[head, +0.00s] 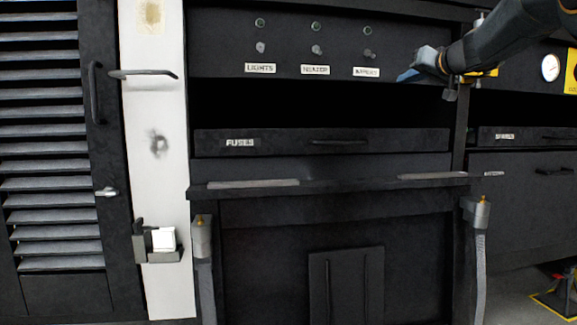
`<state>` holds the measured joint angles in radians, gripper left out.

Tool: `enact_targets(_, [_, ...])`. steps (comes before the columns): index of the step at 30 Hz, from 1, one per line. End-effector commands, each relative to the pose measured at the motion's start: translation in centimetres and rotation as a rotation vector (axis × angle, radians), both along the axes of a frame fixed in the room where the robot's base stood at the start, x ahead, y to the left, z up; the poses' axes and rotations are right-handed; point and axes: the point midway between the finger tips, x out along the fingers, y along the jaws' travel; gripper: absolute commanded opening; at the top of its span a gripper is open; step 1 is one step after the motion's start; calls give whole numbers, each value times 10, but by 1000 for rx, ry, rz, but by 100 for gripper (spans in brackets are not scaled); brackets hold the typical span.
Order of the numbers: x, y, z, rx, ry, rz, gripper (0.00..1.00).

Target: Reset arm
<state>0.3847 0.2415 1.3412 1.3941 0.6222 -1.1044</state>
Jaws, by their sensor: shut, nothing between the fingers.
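My gripper (408,76) is in the upper right of the head view, at the end of my dark arm that reaches in from the top right corner. Its blue fingertips point left and are shut with nothing between them. It is in front of the black cabinet, close to the right of the third label under the switches. I cannot tell whether it touches the panel.
A switch panel (288,42) has toggles labelled LIGHTS and HEATER and a third, hard to read. Below are a FUSES drawer (280,142) and a ledge (340,184). A louvred door (55,140) stands left; a gauge (550,68) and SPARES drawer (522,137) are right.

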Motion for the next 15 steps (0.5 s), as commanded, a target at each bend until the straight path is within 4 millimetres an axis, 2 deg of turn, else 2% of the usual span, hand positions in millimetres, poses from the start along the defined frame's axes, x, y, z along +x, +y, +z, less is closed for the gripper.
enact_targets(1, [-8, 12, -4, 5, 56, 10, 0])
enact_targets(8, [-48, 55, -65, 11, 306, 41, 0])
enact_targets(15, [-115, 97, -120, -7, 561, 64, 0])
